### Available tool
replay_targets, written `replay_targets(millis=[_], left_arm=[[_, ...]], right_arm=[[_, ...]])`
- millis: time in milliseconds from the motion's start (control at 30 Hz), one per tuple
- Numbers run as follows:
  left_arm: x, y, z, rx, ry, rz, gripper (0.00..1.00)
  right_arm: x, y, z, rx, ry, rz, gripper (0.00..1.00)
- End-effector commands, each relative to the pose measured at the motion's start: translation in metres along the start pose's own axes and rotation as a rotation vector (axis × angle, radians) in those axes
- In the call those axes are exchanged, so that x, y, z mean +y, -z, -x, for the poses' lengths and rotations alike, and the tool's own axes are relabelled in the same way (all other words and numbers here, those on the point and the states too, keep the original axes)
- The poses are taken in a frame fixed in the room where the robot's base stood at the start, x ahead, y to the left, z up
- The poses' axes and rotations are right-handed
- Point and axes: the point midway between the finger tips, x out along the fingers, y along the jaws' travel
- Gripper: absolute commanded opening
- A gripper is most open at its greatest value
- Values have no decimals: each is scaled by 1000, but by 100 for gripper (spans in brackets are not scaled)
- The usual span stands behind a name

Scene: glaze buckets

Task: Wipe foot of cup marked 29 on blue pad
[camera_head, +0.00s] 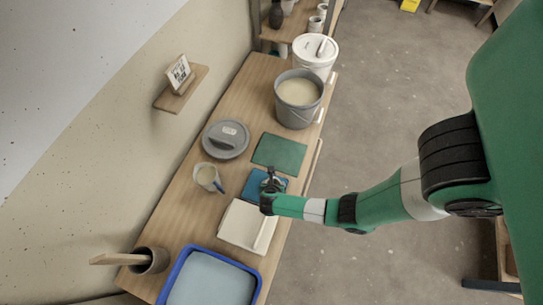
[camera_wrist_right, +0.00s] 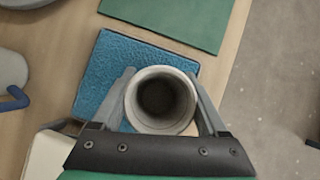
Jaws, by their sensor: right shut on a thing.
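My right gripper (camera_wrist_right: 163,105) is shut on a grey-white cup (camera_wrist_right: 162,72) in the right wrist view, one finger on each side of it. The cup's dark open mouth faces the wrist camera, and its foot and any mark are hidden. The cup is over the blue pad (camera_wrist_right: 105,80); I cannot tell whether it touches it. In the head view, my right gripper (camera_head: 272,186) is over the blue pad (camera_head: 254,187), with the cup small and mostly hidden. My left gripper is not in view.
A blue-rimmed tray (camera_head: 187,276) is at the near end.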

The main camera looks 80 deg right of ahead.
Motion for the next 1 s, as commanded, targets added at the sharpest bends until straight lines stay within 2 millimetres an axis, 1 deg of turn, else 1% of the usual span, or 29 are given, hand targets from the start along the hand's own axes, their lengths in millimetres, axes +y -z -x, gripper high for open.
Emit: replay_targets(millis=[700, 833, 1000], left_arm=[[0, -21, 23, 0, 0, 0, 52], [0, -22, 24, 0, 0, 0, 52], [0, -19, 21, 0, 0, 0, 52]], right_arm=[[63, -12, -12, 0, -1, -2, 10], [67, -14, -12, 0, -1, -1, 10], [65, -15, -10, 0, 0, 0, 10]])
